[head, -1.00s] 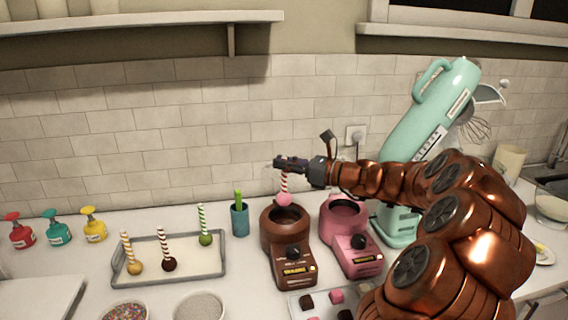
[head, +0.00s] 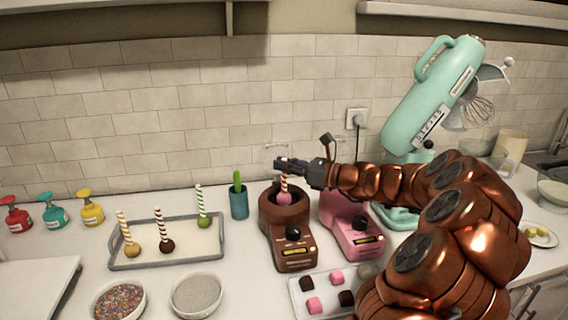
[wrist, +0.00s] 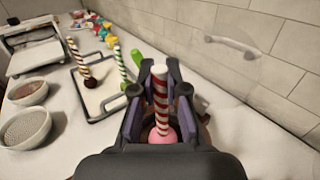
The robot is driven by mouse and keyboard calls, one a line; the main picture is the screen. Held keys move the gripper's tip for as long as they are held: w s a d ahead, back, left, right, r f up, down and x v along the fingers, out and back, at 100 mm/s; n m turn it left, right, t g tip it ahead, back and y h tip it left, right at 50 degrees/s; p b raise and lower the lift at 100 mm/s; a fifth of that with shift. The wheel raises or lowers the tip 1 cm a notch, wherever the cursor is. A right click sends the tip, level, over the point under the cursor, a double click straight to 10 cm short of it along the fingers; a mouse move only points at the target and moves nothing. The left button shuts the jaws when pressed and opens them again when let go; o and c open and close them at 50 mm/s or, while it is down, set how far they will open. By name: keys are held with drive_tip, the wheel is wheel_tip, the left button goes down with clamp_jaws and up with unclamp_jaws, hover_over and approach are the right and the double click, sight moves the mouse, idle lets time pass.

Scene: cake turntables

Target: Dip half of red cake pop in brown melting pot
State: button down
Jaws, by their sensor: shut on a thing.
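The red cake pop (head: 284,199) is a pinkish ball on a red-and-white striped stick. My gripper (head: 285,164) is shut on the stick, above the brown melting pot (head: 295,249). The ball hangs at the pot's round opening, seemingly inside the rim; its depth in the chocolate cannot be told. In the wrist view the striped stick (wrist: 160,96) stands between my gripper's fingers (wrist: 159,88), with the pink ball below it. The pot is mostly hidden there behind the gripper.
A pink melting pot (head: 355,238) stands close on the right. A teal cup (head: 239,203) is just left. A tray (head: 186,256) with several other cake pops lies further left. Bowls of sprinkles (head: 118,300) and grey grains (head: 196,297) are in front. A mint mixer (head: 425,95) stands behind right.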

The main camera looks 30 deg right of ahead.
drive_tip(key=shift+f, duration=0.6)
idle(0.3)
drive_tip(key=shift+r, duration=0.15)
idle(1.0)
